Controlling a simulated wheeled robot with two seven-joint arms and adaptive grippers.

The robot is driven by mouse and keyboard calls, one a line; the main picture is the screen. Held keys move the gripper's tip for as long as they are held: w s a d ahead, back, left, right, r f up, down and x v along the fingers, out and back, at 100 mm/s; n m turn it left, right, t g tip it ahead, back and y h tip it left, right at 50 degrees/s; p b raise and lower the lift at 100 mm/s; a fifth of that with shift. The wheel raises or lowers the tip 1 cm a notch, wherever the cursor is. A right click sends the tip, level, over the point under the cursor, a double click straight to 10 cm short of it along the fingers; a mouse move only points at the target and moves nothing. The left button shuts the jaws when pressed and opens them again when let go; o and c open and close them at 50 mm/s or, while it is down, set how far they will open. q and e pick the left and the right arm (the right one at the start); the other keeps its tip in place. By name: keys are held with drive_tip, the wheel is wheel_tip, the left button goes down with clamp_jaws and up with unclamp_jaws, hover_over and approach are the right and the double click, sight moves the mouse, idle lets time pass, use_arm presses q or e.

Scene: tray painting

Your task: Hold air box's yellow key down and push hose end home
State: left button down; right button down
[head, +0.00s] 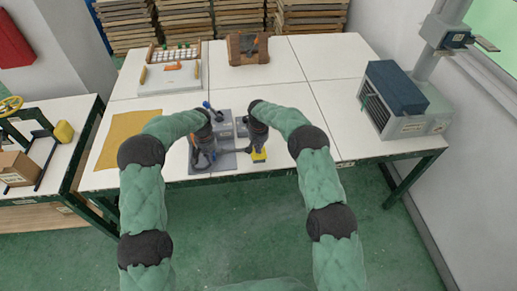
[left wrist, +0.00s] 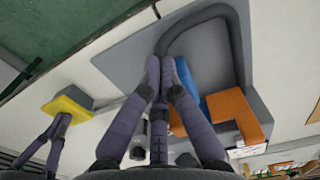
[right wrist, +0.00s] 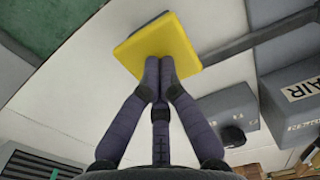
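The air box (right wrist: 290,110), grey with an "AIR" label, shows at the right of the right wrist view. The yellow key (right wrist: 160,42) is a flat square pad on a grey arm; it also shows in the head view (head: 259,156). My right gripper (right wrist: 159,62) is shut, with its fingertips together on or just over the key. My left gripper (left wrist: 162,62) is closed around the dark grey hose (left wrist: 205,12) near its end. The hose loops away to the right over a grey plate. The hose's very end is hidden by the fingers.
Beside my left fingers are an orange block (left wrist: 235,108) and a blue part (left wrist: 186,76). On the white table are a yellow-brown mat (head: 122,138), a brown toolbox (head: 248,48), a white tray (head: 172,77) and a grey machine (head: 403,105). The table's right middle is clear.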

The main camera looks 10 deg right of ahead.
sight(212, 167)
use_arm(q)
drive_tip(key=shift+f, duration=2)
use_arm(e)
drive_tip(key=shift+s+f, duration=0.15)
drive_tip(key=shift+f, duration=0.05)
use_arm(q)
drive_tip(key=shift+w, duration=0.1)
drive_tip(key=shift+w, duration=0.9)
drive_tip(key=shift+w, duration=1.5)
